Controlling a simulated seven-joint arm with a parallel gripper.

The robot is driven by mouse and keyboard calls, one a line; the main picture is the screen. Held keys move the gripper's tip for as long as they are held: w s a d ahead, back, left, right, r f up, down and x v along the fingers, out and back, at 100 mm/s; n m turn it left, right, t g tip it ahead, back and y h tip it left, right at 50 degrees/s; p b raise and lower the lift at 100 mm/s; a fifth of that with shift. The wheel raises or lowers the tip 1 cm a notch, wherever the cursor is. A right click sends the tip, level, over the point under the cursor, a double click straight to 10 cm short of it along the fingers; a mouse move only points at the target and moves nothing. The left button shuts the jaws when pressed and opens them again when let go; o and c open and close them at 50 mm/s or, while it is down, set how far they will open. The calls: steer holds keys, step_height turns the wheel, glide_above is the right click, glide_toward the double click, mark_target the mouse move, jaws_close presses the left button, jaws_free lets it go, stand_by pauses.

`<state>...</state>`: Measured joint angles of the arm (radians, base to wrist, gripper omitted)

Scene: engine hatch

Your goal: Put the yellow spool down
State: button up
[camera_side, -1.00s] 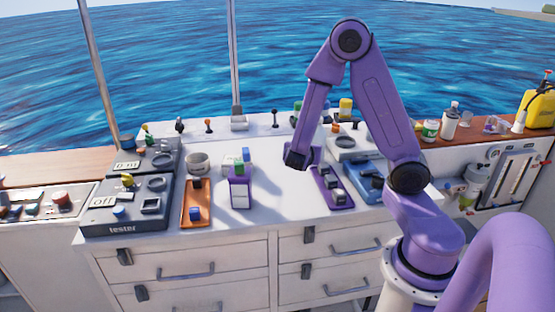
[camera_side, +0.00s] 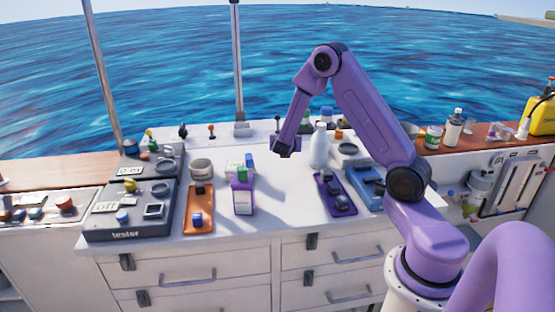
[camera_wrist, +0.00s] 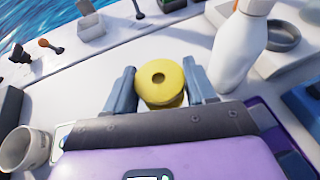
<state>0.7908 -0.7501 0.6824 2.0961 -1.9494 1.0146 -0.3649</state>
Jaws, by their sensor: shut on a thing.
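The yellow spool (camera_wrist: 161,82) is round with a hole in its top. It sits upright between the two grey fingers of my gripper (camera_wrist: 163,92) in the wrist view, and the gripper is shut on it. In the side view my gripper (camera_side: 286,148) is over the back middle of the white counter (camera_side: 285,205), and the spool is hidden there by the gripper. I cannot tell whether the spool's underside touches the counter.
A white bottle (camera_side: 319,147) stands close to the gripper's right; it also shows in the wrist view (camera_wrist: 240,45). A purple tray (camera_side: 335,194) lies nearer the front. A purple box (camera_side: 242,196), orange tray (camera_side: 198,212) and grey cup (camera_side: 201,168) are left. The middle counter is clear.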

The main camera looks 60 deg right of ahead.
glide_above(278, 165)
step_height(278, 165, down, 7)
steer(key=shift+r, duration=0.2)
steer(key=shift+w+f, duration=0.1)
steer(key=shift+f, duration=1.65)
steer(key=shift+f, duration=0.15)
steer(key=o, duration=1)
steer(key=shift+o, duration=0.2)
steer(key=shift+r, duration=0.2)
steer(key=v, duration=1.2)
